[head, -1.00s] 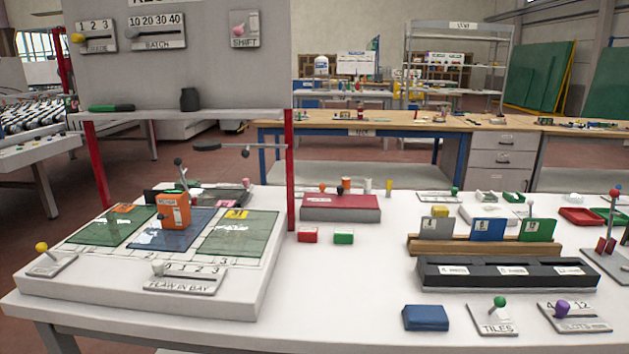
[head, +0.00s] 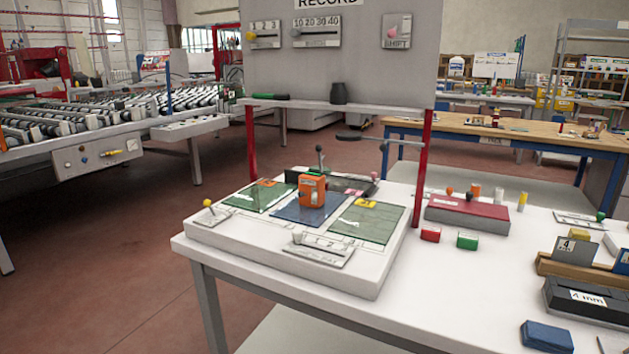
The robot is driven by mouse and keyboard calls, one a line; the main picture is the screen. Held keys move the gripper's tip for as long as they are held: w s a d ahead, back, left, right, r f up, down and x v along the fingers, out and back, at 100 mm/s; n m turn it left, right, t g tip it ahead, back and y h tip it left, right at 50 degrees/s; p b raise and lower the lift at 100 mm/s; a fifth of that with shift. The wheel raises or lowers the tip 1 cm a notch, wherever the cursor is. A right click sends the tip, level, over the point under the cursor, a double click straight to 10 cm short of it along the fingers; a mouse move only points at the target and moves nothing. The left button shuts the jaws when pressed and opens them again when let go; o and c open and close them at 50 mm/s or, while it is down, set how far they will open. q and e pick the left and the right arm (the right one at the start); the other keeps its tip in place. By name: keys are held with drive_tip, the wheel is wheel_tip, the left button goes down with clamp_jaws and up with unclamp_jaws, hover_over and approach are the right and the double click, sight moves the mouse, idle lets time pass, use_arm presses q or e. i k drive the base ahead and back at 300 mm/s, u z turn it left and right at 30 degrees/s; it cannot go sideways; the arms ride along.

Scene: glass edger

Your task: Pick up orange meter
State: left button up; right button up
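The orange meter (head: 312,190) is a small upright box with a pale patch on its front. It stands on the blue panel (head: 296,211) in the middle of the white raised board (head: 290,252), between two green panels. A dark lever with a round knob (head: 320,158) rises just behind it. Neither of my grippers shows in the head view.
The board lies at the left end of a white table (head: 430,290). A grey record panel (head: 338,50) on red posts (head: 421,168) overhangs its back edge. A blue block (head: 546,337) and a dark rack (head: 590,299) are at right. Open floor (head: 100,255) lies left.

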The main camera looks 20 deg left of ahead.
sight(313, 183)
drive_tip(key=z, duration=0.95)
drive_tip(key=k, duration=0.15)
drive_tip(key=u, duration=2.05)
drive_tip(key=i, duration=1.3)
drive_tip(key=z, duration=0.75)
